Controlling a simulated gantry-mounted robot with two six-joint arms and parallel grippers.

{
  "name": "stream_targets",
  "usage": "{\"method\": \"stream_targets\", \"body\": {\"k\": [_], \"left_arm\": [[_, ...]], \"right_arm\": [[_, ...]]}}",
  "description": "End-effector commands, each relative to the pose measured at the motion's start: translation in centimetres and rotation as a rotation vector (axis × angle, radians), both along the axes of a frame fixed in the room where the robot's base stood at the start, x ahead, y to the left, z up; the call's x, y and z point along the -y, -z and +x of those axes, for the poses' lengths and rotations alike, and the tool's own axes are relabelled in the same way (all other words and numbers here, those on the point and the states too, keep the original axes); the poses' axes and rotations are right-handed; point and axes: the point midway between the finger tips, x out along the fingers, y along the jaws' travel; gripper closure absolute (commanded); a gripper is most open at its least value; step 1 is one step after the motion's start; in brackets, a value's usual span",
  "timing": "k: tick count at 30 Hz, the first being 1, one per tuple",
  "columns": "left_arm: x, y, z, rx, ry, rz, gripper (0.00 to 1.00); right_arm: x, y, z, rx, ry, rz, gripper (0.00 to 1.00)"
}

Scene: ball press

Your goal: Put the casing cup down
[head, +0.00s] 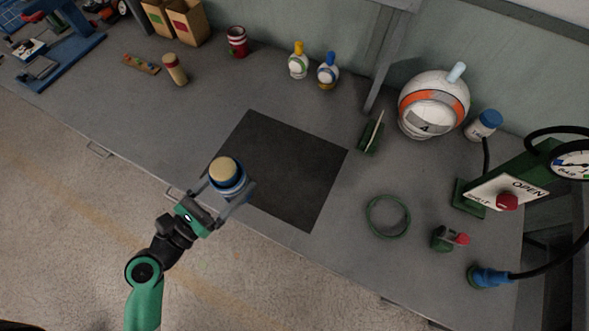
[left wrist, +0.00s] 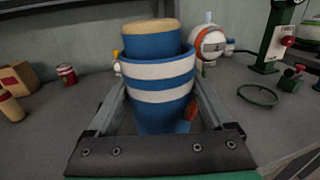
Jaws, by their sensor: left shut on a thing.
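The casing cup (head: 236,187) is blue with white bands. A blue cylinder with a tan top (head: 222,169) stands inside it and sticks out above the rim. My left gripper (head: 229,183) is shut on the cup, one finger on each side, at the front left edge of the dark square mat (head: 292,165). In the left wrist view the cup (left wrist: 158,88) is upright between the fingers, with the tan-topped cylinder (left wrist: 152,28) in it. The cup's base is hidden, so I cannot tell whether it touches the bench. My right gripper is not in view.
The mat is otherwise bare. A green ring (head: 388,217), a green holder (head: 371,135) and a striped helmet-like ball (head: 434,104) are to its right. Two small bottles (head: 299,62) (head: 328,72) stand behind it. A tan-and-red cylinder (head: 175,70) is at the back left.

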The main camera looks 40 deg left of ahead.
Motion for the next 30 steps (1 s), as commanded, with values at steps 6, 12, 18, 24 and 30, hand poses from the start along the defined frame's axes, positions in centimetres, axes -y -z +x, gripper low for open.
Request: {"method": "stream_targets", "body": {"k": [6,12,18,24,30], "left_arm": [[-1.5,1.6,-1.2,-0.002,-0.068,-0.003,0.73],[-2.0,1.7,-1.4,0.001,-0.087,-0.003,0.73],[-2.5,2.7,0.7,0.002,-0.081,0.000,0.73],[-3.7,4.9,5.1,0.003,-0.082,0.000,0.73],[-4.9,8.7,9.1,0.001,-0.084,-0.002,0.73]], "right_arm": [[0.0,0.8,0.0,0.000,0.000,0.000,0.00],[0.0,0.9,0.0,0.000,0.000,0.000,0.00],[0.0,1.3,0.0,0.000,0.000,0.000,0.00],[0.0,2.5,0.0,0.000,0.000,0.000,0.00],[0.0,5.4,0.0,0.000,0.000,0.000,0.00]]}}
